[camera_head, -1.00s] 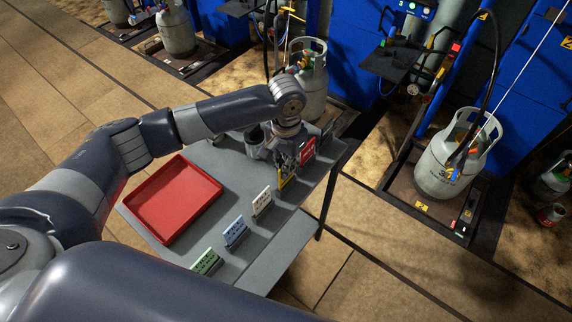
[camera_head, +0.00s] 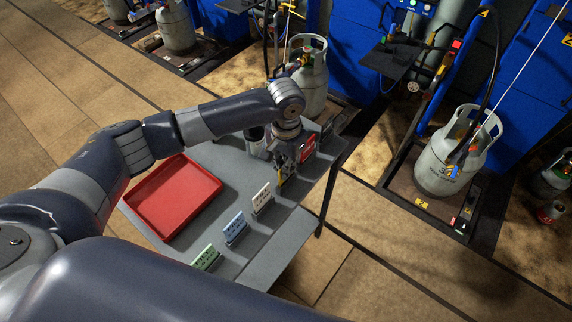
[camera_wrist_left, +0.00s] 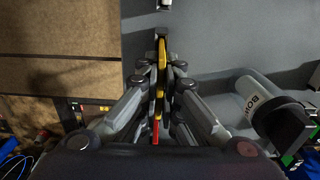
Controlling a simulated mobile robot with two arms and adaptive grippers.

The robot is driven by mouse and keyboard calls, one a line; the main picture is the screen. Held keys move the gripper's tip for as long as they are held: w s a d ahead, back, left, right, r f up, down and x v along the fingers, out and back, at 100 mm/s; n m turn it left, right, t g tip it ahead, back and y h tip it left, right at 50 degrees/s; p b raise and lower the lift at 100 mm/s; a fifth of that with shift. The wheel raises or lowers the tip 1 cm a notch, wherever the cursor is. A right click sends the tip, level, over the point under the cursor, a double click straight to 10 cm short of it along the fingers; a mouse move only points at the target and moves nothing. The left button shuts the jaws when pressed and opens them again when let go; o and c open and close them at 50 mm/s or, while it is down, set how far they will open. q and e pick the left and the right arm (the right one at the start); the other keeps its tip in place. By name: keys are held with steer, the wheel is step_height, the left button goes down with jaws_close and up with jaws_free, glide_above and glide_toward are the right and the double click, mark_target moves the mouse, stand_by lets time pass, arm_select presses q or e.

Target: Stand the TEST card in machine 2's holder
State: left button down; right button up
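Several cards stand in a row along the grey table's right side: green (camera_head: 205,257), blue (camera_head: 234,228), white (camera_head: 262,199), yellow (camera_head: 281,183) and red (camera_head: 308,147). Their lettering is too small to read, so I cannot tell which says TEST. My left gripper (camera_head: 283,168) is down over the yellow card and hides much of it. In the left wrist view, the yellow card (camera_wrist_left: 161,68) is edge-on between the two close-set fingers; contact is unclear. The scale with a yellow "2" label (camera_head: 421,203) carries a grey gas cylinder (camera_head: 448,165). Its card holder is not clearly distinguishable.
A red tray (camera_head: 172,198) lies on the grey table (camera_head: 205,160). Another gas cylinder (camera_head: 309,78) stands behind the table. Bare floor (camera_head: 375,255) separates the table from the scale.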

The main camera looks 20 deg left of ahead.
arm_select(q)
steer(key=c, duration=1.7)
jaws_free()
step_height(320, 180, up, 12)
